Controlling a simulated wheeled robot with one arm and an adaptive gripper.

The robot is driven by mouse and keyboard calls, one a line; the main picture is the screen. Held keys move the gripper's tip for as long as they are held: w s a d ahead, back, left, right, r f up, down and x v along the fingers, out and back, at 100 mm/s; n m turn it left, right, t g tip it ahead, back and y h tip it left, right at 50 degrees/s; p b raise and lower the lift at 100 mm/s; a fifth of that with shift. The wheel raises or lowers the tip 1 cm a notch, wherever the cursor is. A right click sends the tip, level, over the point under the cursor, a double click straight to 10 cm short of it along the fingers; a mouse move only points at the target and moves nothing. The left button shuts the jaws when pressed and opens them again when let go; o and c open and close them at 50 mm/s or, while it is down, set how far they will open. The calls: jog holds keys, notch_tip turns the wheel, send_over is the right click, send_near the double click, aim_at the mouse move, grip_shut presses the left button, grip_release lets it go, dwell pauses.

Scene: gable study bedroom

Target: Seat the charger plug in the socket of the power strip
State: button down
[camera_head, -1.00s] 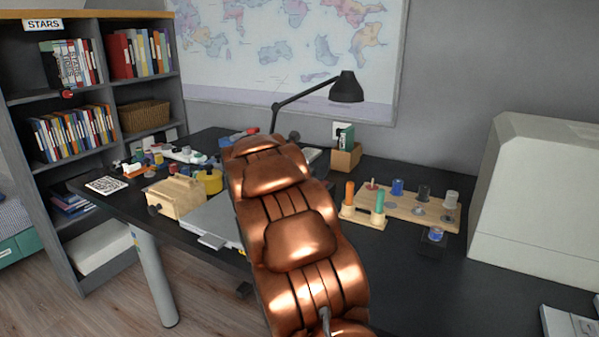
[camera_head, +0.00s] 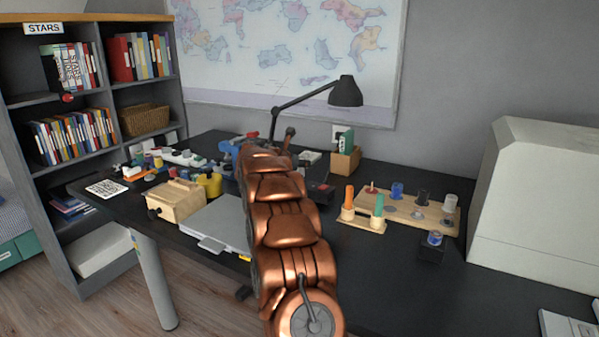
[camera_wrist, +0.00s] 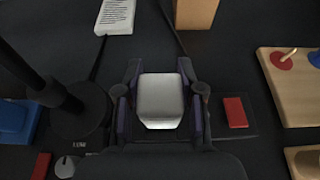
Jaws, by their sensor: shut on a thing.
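In the wrist view my gripper (camera_wrist: 161,106) is shut on a white, round-cornered block, the charger plug (camera_wrist: 160,98), with one dark finger on each side. It is above the black desk; the gap below it cannot be judged. In the head view my copper arm hides the gripper and plug. A long white strip with round spots, which looks like the power strip (camera_head: 185,157), lies at the back left of the desk in the head view. I cannot make out its sockets clearly. It does not show clearly in the wrist view.
The desk lamp's base (camera_wrist: 82,122) stands close left of my gripper, and a red-topped dark box (camera_wrist: 235,112) lies close right. A white printed block (camera_wrist: 115,17) and wooden box (camera_wrist: 196,12) are beyond. A wooden peg board (camera_head: 415,207) stands right.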

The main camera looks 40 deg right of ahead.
aim_at(300, 171)
jog(key=shift+w+d+f+b, duration=0.1)
jog(key=shift+f+b, duration=0.7)
jog(key=shift+f, duration=0.95)
jog(key=shift+f, duration=0.15)
jog(key=c, duration=0.7)
grip_release()
jog(key=shift+r, duration=0.25)
jog(key=p+v, duration=0.1)
jog(key=v, duration=1.1)
jog(key=shift+f, duration=0.15)
